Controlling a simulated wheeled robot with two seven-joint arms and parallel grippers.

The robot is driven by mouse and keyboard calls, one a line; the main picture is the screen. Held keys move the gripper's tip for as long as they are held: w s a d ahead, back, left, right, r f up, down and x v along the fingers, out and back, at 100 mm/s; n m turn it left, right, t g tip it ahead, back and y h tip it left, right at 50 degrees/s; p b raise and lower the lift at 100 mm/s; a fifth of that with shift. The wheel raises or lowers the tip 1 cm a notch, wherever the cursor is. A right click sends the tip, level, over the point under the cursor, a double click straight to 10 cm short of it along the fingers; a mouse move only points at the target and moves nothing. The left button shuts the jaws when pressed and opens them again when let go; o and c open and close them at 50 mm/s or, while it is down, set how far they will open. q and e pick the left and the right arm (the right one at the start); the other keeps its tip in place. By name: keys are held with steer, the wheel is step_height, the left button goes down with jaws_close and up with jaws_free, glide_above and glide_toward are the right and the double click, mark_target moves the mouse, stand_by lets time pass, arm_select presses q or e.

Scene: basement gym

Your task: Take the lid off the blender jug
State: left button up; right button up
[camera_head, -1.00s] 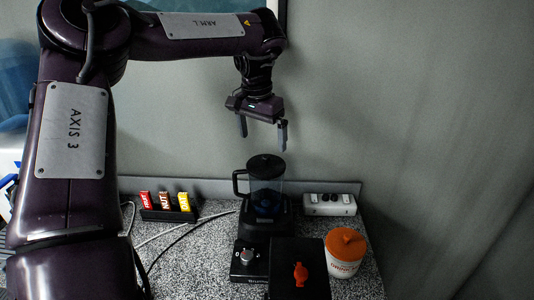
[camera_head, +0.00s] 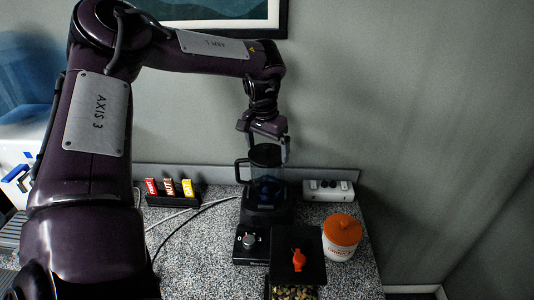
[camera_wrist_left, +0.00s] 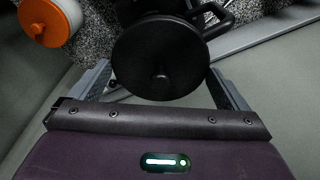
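The blender jug (camera_head: 268,190) stands upright on its black base (camera_head: 265,214), with its handle (camera_head: 240,171) to the left. Its round black lid (camera_head: 266,155) is on top of the jug. My left gripper (camera_head: 267,152) is directly above the lid, pointing down, with one finger on either side of it. In the left wrist view the lid (camera_wrist_left: 160,56) with its small central knob (camera_wrist_left: 160,76) lies between the open fingers (camera_wrist_left: 165,88). I cannot tell whether a finger touches the rim. My right gripper is not in view.
A white tub with an orange lid (camera_head: 342,230) stands to the right. A black container with an orange knob (camera_head: 298,259) is in front of the blender. A bar rack (camera_head: 172,200), a socket block (camera_head: 328,190) and cables share the speckled counter (camera_head: 204,263).

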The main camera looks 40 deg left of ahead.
arm_select(q)
steer(key=c, duration=0.4)
steer(key=shift+c, duration=0.2)
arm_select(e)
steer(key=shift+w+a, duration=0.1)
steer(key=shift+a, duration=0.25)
arm_select(q)
steer(key=shift+r, duration=0.45)
step_height(320, 180, up, 11)
steer(key=b, duration=0.3)
step_height(320, 180, up, 8)
steer(key=p, duration=0.5)
glide_above(267, 146)
steer(key=shift+r, duration=0.1)
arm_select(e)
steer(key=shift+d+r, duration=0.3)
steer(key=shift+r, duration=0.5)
